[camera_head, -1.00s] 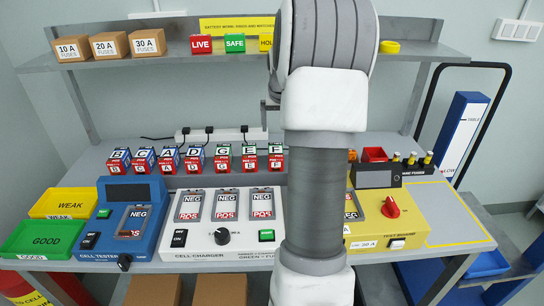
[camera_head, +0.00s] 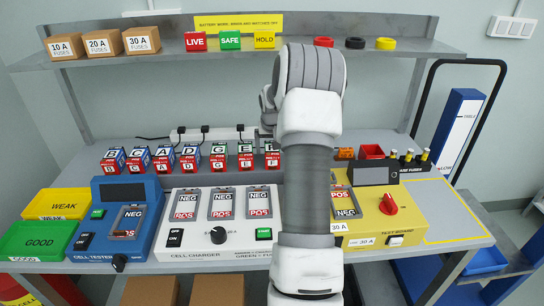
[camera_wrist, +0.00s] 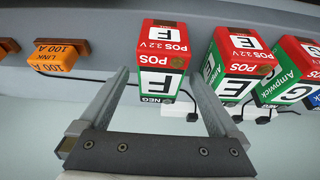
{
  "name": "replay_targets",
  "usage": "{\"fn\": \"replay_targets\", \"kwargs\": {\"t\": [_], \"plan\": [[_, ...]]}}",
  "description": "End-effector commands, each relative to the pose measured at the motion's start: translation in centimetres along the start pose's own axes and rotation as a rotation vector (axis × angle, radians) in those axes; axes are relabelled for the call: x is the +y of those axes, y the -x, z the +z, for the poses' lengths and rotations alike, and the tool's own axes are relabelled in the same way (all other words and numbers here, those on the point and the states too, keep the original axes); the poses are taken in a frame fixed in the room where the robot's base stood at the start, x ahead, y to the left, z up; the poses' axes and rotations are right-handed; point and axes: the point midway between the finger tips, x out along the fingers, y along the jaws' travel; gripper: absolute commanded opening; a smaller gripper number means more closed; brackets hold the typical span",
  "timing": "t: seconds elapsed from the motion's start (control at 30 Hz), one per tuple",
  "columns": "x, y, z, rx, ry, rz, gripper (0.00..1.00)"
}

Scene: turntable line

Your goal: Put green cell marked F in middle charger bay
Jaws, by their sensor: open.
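The green cell marked F (camera_head: 273,157) stands upright at the right end of the row of cells on the bench. In the head view my arm hides most of the gripper. The white cell charger (camera_head: 180,240) has three bays; its middle bay (camera_head: 223,203) looks empty.
The E cell (camera_wrist: 238,64) stands close beside F, with G (camera_wrist: 290,75) beyond. Blue cells (camera_head: 163,157) fill the row's left. An orange 100 A link (camera_wrist: 60,58) lies on F's other side. The blue tester (camera_head: 125,220) and yellow test board (camera_head: 400,225) flank the charger.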

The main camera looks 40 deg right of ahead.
Motion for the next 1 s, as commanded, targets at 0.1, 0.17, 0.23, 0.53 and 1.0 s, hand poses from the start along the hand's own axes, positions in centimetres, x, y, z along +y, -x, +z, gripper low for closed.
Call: {"fn": "replay_targets", "kwargs": {"t": [0.1, 0.17, 0.23, 0.53, 1.0], "plan": [[-0.02, -0.45, -0.03, 0.001, -0.001, -0.001, 0.97], [-0.02, -0.44, -0.04, 0.001, 0.000, 0.000, 0.97], [-0.01, -0.43, -0.04, 0.001, 0.000, 0.000, 0.97], [0.00, -0.57, 0.04, 0.001, 0.000, 0.000, 0.97], [0.00, -0.88, 0.17, 0.001, 0.001, 0.000, 0.97]]}}
